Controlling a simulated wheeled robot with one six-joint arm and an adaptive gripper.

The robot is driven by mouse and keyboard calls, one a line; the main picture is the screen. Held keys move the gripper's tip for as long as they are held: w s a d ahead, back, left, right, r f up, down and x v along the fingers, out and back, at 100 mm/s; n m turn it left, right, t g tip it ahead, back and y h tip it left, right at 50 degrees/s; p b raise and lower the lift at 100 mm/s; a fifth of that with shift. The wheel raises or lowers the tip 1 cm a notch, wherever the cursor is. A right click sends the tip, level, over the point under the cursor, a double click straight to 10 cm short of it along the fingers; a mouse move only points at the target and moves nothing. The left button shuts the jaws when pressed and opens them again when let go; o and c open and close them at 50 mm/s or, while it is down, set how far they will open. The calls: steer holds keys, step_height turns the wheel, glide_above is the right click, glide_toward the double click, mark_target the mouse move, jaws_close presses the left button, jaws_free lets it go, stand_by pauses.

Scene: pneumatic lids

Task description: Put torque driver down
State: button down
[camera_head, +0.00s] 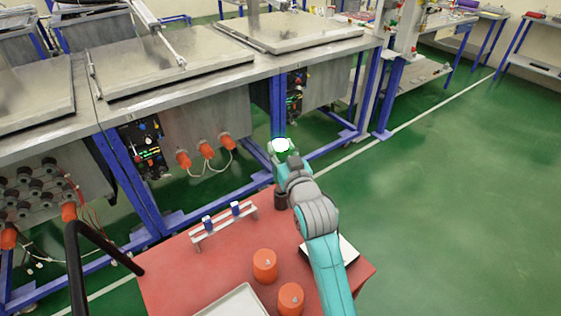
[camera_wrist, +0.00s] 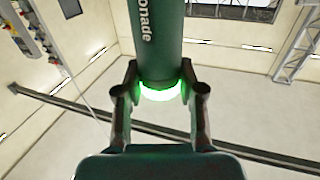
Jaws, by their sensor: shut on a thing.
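In the wrist view my gripper (camera_wrist: 159,78) is shut on a dark green cylinder with white lettering, which I take to be the torque driver (camera_wrist: 157,35). A bright green ring glows at its near end, between the fingers. Its far end runs out of the picture. In the head view my gripper (camera_head: 282,154) is raised above the far right edge of the red table (camera_head: 175,275). The driver's white and green glowing end (camera_head: 281,144) shows there; the rest of it is hidden or hard to make out.
A dark cylinder (camera_head: 281,199) stands by the table's far edge, below my gripper. A rack (camera_head: 224,226) with two blue pieces, two orange cylinders (camera_head: 265,264) and a white tray (camera_head: 238,301) are on the table. A white-topped flat thing (camera_head: 346,251) lies beside my arm. Steel-topped benches (camera_head: 178,62) stand behind.

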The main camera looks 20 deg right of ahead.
mark_target(282, 159)
steer(key=shift+d+f, duration=0.1)
steer(key=shift+f, duration=1.65)
steer(key=c, duration=0.7)
jaws_free()
steer(key=shift+f, duration=0.2)
steer(key=shift+r, duration=0.15)
steer(key=s, duration=1.2)
